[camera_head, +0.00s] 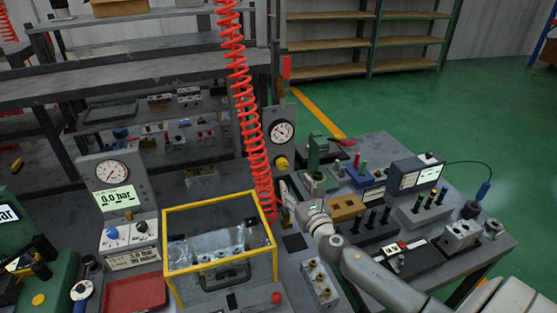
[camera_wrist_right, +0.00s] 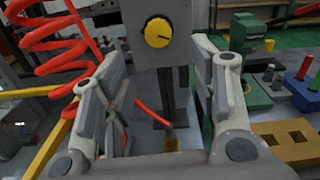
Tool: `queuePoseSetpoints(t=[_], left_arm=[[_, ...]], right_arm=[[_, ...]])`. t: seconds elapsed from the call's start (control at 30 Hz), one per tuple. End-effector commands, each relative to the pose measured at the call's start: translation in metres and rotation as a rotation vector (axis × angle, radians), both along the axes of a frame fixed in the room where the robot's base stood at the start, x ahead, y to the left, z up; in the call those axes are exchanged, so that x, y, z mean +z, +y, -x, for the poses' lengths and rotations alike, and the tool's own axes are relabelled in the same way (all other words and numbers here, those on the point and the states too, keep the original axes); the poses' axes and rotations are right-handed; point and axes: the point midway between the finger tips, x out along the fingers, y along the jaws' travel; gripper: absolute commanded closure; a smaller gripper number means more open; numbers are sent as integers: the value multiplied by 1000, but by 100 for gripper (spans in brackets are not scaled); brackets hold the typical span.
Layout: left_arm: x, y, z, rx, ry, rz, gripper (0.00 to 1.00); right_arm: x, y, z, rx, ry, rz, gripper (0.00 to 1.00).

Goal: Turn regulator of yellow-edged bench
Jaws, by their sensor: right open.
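A round yellow knob (camera_head: 282,162) sits on a grey upright panel, below a round dial gauge (camera_head: 282,131). In the right wrist view the yellow knob (camera_wrist_right: 158,32) has a dark pointer mark and lies ahead, between the fingers. A yellow-edged clear guard box (camera_head: 168,261) stands left of the panel. My right gripper (camera_head: 288,190) is in front of the panel, a little below the knob. In the wrist view its fingers (camera_wrist_right: 158,52) are spread apart, with nothing between them; they appear clear of the knob. My left gripper is out of view.
A red coiled hose (camera_head: 240,95) hangs just left of the panel. A gauge unit (camera_head: 125,205) reading 0.0 bar and a red tray (camera_head: 135,291) stand at left. A tan block (camera_head: 346,207) and several fittings crowd the right bench.

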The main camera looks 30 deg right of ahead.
Motion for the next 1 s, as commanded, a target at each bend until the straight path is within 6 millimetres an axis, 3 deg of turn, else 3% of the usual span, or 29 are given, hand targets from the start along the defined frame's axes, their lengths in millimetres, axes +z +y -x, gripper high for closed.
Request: queuePoseSetpoints(t=[0.07, 0.3, 0.37, 0.47, 0.73, 0.87, 1.0], left_arm=[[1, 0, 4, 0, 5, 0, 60], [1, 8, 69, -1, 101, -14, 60], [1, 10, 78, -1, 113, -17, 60], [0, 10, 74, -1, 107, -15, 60], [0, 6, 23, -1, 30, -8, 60], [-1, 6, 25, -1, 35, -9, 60], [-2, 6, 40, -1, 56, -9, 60]], right_arm=[[1, -1, -6, 1, 0, 6, 46], [2, -9, -41, -2, -3, 2, 46], [1, -11, -52, -2, -1, -1, 46], [0, -15, -68, -3, -1, -1, 46], [-2, -22, -98, -1, 0, -1, 46], [-2, -22, -103, 0, 1, -2, 46], [-2, -22, -104, 1, 1, -2, 46]])
